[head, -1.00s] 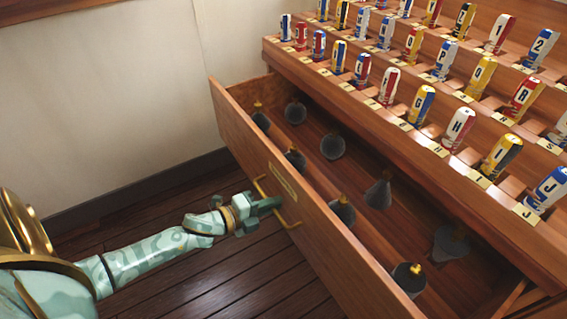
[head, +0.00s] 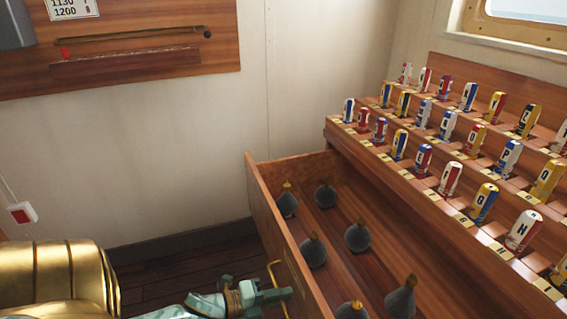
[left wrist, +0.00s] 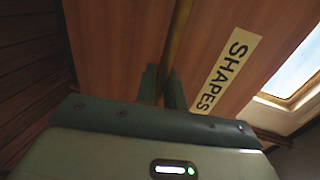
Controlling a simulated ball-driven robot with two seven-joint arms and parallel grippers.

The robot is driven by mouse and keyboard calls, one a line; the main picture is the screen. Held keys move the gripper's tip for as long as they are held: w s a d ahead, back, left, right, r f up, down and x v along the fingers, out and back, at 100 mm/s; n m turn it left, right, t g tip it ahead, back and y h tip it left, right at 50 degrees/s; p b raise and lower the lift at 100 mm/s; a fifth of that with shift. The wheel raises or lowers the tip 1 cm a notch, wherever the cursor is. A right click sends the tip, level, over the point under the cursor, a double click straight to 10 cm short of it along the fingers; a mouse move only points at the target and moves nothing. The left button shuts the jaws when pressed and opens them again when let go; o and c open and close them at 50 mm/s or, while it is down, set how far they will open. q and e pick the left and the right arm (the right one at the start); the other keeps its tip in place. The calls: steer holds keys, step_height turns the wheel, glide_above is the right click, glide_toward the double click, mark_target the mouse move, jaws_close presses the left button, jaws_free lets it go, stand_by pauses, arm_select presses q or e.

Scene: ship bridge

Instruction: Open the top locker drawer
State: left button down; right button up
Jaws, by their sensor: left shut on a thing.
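The wooden top drawer (head: 272,218) stands pulled well out of the locker in the head view. In the left wrist view the fingers (left wrist: 164,88) are shut around the brass bar (left wrist: 176,45), beside a label (left wrist: 226,72) reading "SHAPES" on the drawer front. My right gripper is not in view.
The locker's stepped top holds rows of rolled, lettered flags (head: 451,178). A cream wall (head: 180,160) with a wooden board (head: 130,45) stands behind. Dark plank floor (head: 190,260) is clear left of the drawer.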

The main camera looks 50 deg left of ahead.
arm_select(q)
steer(key=shift+f, duration=0.1)
steer(key=c, duration=1.8)
jaws_free()
steer(key=shift+c, duration=0.2)
